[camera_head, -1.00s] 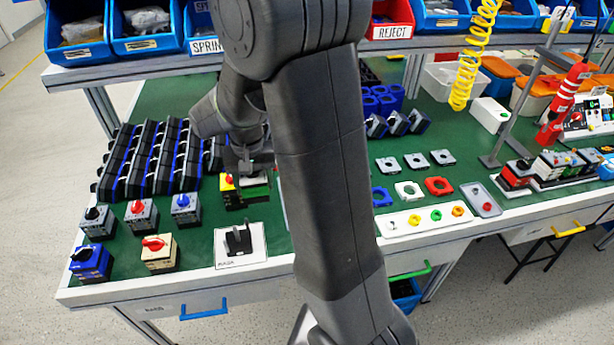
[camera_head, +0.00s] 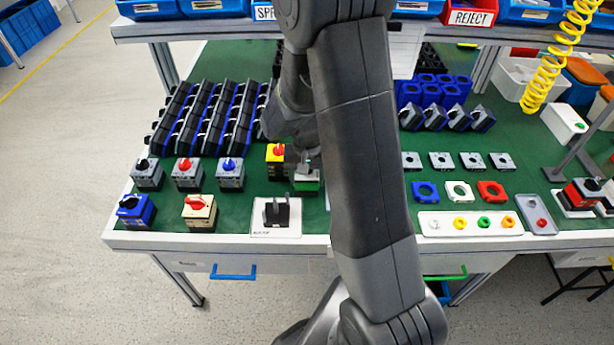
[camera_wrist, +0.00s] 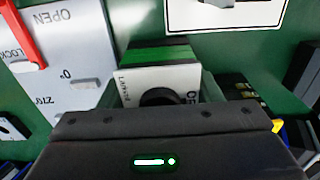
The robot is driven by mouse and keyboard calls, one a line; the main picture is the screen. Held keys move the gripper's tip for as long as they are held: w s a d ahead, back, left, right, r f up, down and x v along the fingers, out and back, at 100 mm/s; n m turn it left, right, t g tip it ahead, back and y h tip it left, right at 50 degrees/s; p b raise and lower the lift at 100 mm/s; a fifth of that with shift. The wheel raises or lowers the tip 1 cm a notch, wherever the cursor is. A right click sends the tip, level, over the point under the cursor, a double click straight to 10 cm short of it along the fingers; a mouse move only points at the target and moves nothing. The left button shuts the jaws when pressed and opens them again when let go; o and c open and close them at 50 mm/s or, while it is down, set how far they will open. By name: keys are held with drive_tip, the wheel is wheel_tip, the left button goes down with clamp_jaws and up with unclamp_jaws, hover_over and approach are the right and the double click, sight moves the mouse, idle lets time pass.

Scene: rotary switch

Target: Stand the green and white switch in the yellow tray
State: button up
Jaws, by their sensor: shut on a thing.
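The green and white switch (camera_wrist: 158,80) is between the fingers of my gripper (camera_wrist: 162,92) in the wrist view. It has a white face with dark print, a green band along its far edge and a dark round part, partly hidden by the gripper body. In the head view my gripper (camera_head: 307,164) is low over the green bench, shut on the switch (camera_head: 307,185), just right of a yellow switch with a red knob (camera_head: 277,152). I cannot tell whether the switch touches the bench. I cannot make out a yellow tray in either view.
A black fixture on a white card (camera_head: 276,222) stands in front of my gripper. Several switches (camera_head: 187,173) stand to the left, before dark racks (camera_head: 205,115). A white strip with coloured rings (camera_head: 470,223) lies to the right. My arm hides the middle of the bench.

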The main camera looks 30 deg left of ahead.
drive_tip(key=shift+f, duration=0.2)
drive_tip(key=o, duration=1.1)
drive_tip(key=shift+r, duration=0.1)
